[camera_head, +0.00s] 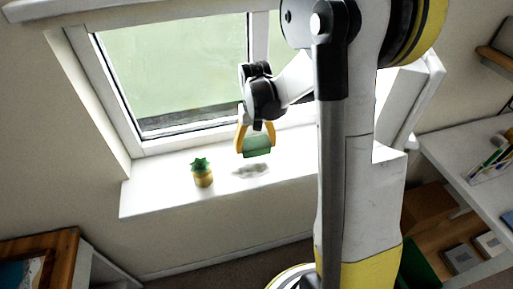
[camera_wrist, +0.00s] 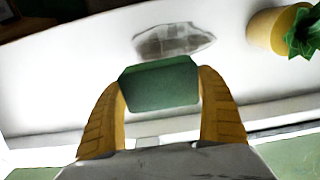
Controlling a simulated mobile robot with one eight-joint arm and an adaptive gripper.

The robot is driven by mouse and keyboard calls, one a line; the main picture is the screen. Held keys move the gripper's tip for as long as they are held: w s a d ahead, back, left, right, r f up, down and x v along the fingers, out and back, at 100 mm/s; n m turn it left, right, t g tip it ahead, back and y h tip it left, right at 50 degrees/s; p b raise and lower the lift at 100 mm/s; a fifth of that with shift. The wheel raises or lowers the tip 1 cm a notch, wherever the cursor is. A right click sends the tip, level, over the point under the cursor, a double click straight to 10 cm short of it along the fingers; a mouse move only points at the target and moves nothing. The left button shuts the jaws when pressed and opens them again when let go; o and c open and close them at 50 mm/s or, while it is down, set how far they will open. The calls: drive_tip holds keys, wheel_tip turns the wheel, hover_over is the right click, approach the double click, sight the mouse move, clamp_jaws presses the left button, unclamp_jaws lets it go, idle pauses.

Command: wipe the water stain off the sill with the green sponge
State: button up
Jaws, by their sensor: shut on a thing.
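My gripper (camera_head: 256,142) is shut on the green sponge (camera_head: 257,149), with a yellow finger on each side. It holds the sponge above the white sill (camera_head: 150,193). In the wrist view the sponge (camera_wrist: 160,84) sits between the two fingertips of my gripper (camera_wrist: 162,95). The greyish water stain (camera_head: 252,170) lies on the sill just below the sponge in the head view. In the wrist view the stain (camera_wrist: 174,40) shows uncovered just beyond the sponge. The sponge appears apart from the sill, but the exact gap cannot be told.
A small plant in a yellow pot (camera_head: 203,176) stands on the sill left of the stain; it also shows at the right of the wrist view (camera_wrist: 270,27). The window (camera_head: 175,75) rises behind. A white desk (camera_head: 470,180) is at the right. The sill's left end is clear.

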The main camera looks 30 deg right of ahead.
sight(255, 142)
drive_tip(key=shift+r+p, duration=0.9)
drive_tip(key=shift+r, duration=0.8)
drive_tip(key=shift+a, duration=0.1)
